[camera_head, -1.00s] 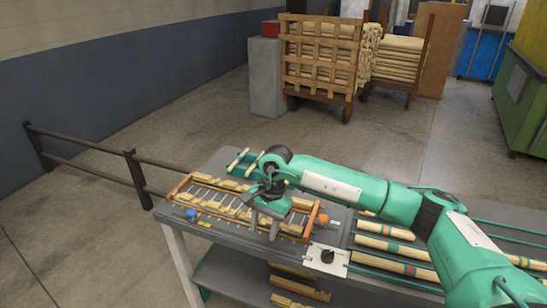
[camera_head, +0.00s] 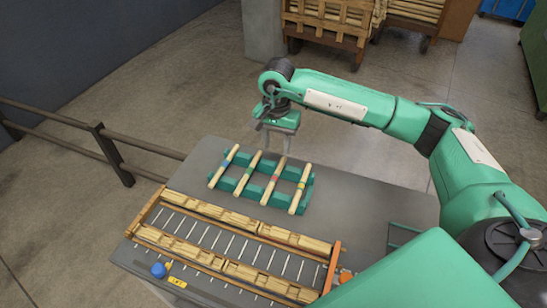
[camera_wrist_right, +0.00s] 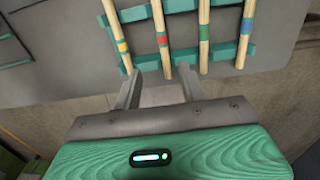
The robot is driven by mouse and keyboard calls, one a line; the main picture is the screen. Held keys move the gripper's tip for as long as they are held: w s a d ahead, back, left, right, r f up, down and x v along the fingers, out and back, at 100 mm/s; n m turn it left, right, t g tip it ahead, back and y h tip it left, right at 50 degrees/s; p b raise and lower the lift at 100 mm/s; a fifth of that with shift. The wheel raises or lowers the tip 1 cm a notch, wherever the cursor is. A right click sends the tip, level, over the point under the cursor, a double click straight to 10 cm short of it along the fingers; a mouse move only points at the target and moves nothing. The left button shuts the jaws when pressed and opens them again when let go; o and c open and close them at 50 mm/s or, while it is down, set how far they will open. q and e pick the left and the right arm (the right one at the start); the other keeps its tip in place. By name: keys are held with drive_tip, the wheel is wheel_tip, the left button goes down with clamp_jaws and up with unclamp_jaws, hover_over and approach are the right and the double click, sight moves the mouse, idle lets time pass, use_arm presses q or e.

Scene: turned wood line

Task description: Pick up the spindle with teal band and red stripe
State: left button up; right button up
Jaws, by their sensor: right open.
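Several pale wooden spindles lie side by side on a green rack (camera_head: 232,188) on the grey bench. The spindle with teal band and red stripe (camera_head: 273,180) is third from the left in the head view and second from the left in the right wrist view (camera_wrist_right: 162,40). My right gripper (camera_head: 272,148) is open and empty at the far ends of the spindles. In the right wrist view its fingertips (camera_wrist_right: 160,72) lie either side of that spindle's near end in the picture; contact cannot be told. My left gripper is not in view.
Neighbouring spindles, one with a green band (camera_head: 247,173) and one with a yellow band (camera_head: 299,190), lie close on either side. A wood-framed tray (camera_head: 212,237) with rods and wooden blocks stands in front. A blue knob (camera_head: 158,270) is at the bench's near edge.

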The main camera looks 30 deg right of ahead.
drive_tip(key=p, duration=0.2)
hover_over(275, 176)
wheel_tip(275, 176, down, 8)
drive_tip(key=shift+s+r, duration=0.1)
drive_tip(key=shift+s, duration=0.05)
drive_tip(key=shift+f+p, duration=0.55)
drive_tip(key=shift+p, duration=0.15)
wheel_tip(275, 176, down, 4)
drive_tip(key=shift+a+r+p, duration=0.1)
drive_tip(key=shift+r+p, duration=0.15)
drive_tip(key=shift+p, duration=0.6)
drive_tip(key=shift+f, duration=0.45)
clamp_jaws()
